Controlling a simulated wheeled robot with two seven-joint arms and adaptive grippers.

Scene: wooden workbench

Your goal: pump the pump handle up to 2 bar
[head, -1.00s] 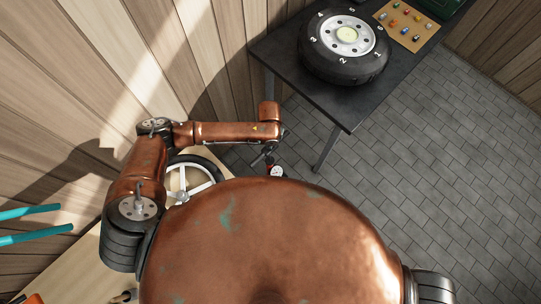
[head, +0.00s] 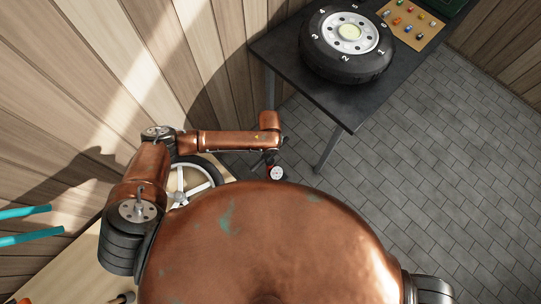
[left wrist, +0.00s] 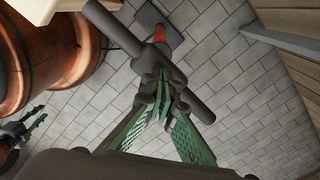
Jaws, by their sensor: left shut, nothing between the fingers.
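The pump's dark T-shaped handle (left wrist: 198,105) crosses the left wrist view diagonally, with its stem at the middle. A red part of the pump (left wrist: 165,38) shows beyond it. In the head view, a round white gauge (head: 277,173) on a red body sits just past my copper base. My left gripper (left wrist: 166,92), with green finger pads, is shut and empty, its fingertips at the middle of the handle; whether they touch it I cannot tell. It also shows small and dark in the head view (head: 267,158). My right gripper (left wrist: 34,122) is at the left edge of the left wrist view, its jaws unclear.
A dark table (head: 283,55) carries a numbered tyre wheel (head: 345,72) and a board of coloured pieces (head: 421,32). A steering wheel (head: 205,168) lies beside my left arm, near the wooden wall (head: 110,75). Teal handles (head: 30,238) are at left. The tiled floor (head: 450,160) at right is clear.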

